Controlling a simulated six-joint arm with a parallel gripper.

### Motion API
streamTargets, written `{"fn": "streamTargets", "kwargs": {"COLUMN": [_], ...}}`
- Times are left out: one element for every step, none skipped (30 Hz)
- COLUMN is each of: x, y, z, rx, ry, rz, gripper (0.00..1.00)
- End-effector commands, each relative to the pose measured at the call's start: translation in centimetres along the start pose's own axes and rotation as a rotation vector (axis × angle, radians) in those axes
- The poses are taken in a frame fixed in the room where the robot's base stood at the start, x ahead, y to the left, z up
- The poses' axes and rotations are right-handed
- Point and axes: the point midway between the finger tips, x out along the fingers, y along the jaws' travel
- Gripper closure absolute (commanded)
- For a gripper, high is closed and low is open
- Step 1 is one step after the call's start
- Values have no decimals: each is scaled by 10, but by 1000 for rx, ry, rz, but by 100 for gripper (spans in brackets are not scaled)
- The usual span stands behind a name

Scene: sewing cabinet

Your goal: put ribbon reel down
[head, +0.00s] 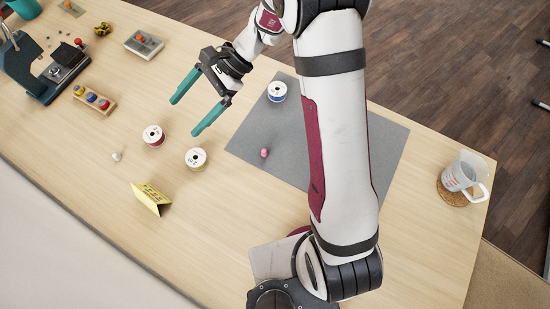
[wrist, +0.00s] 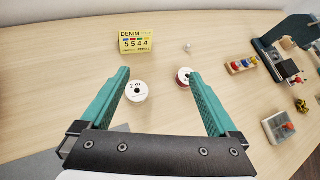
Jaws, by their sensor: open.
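Three ribbon reels are in the head view. A white-faced reel with red ribbon (head: 153,136) and a white-faced reel with a pale yellowish edge (head: 196,159) stand on the bare wood, apart from each other. A reel with blue ribbon (head: 277,91) stands on the grey mat (head: 385,150). My gripper (head: 185,116) is open and empty, its teal fingers above the table. In the wrist view the pale reel (wrist: 137,91) shows near the left finger and the red reel (wrist: 184,77) near the right finger, both beyond the gap.
A yellow folded card (head: 152,198) stands in front of the reels. A small white item (head: 117,156) lies left. A pink item (head: 264,153) is on the mat. A spool rack (head: 94,99), machine (head: 50,70) and tray (head: 144,44) are left; a cup (head: 462,173) is right.

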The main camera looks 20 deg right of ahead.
Motion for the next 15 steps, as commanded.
{"fn": "streamTargets", "kwargs": {"x": [-20,-31,-44,-54,-62,-72,-78,-83,-88,-92,-95,-98,-99,-101,-102], "y": [25,44,70,92,114,141,160,177,197,209,219,229,235,238,242], "z": [28,40,55,63,70,74,76,76,74,72,70,68,66,65,63], "rx": [-95,-152,-228,-284,-336,-401,-444,-481,-523,-549,-570,-592,-603,-612,-619], "ry": [75,126,199,256,312,387,441,489,548,585,618,652,671,685,697], "rz": [45,79,125,159,192,234,262,289,320,340,357,374,384,391,397], "gripper": [4,4,4,4,4,4,4,4,4,4,4,4,4,4,4]}}
